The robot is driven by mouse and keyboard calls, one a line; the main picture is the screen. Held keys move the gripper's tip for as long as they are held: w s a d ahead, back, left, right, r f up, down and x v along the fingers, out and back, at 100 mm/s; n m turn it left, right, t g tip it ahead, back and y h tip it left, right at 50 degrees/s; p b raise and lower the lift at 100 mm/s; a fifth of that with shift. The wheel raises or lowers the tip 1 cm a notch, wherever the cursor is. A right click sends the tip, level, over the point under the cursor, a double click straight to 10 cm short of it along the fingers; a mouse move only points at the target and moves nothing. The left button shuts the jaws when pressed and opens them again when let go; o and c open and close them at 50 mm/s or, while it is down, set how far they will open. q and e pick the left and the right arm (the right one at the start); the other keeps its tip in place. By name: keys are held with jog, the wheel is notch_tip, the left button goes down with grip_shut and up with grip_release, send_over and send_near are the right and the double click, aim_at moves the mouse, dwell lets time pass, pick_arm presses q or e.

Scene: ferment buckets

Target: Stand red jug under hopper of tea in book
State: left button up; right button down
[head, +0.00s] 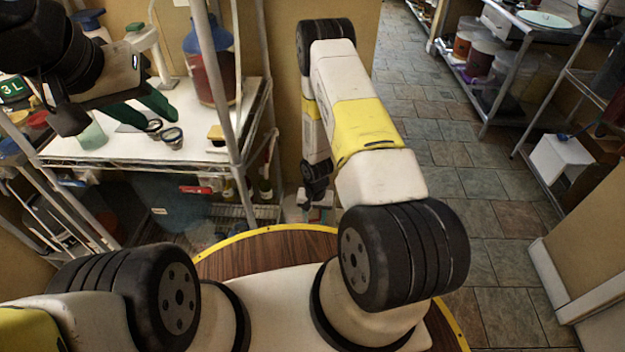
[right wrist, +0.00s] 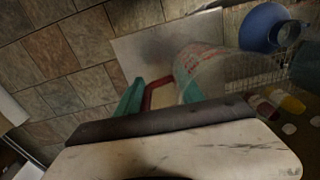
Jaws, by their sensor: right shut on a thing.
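My right gripper (right wrist: 155,93) is shut on the red handle (right wrist: 157,92) of a clear jug (right wrist: 205,72) with red markings, in the right wrist view. The jug lies slanted across that view, and its far end is unclear. In the head view my right arm reaches down beside the table, and the right gripper (head: 315,188) is small and partly hidden.
The white table (head: 95,150) holds small metal-rimmed items (head: 172,137) and a green "3 L" sign (head: 14,89). Metal poles (head: 212,60) stand in front of it. A blue container (right wrist: 268,27) is near the jug. Shelving (head: 490,75) stands at right; the tiled floor (head: 450,150) between is clear.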

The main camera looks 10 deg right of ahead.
jog(key=w+d, duration=0.1)
jog(key=w, duration=0.1)
jog(key=w+d, duration=0.3)
jog(key=w, duration=0.1)
jog(key=shift+w+d+f, duration=0.2)
jog(key=shift+d+f, duration=0.15)
jog(key=shift+d, duration=0.05)
jog(key=shift+w+d+f, duration=0.2)
jog(key=shift+f, duration=0.7)
jog(key=shift+w+d+f, duration=0.15)
jog(key=shift+f, duration=0.75)
jog(key=c, duration=0.7)
grip_release()
jog(key=shift+f, duration=0.1)
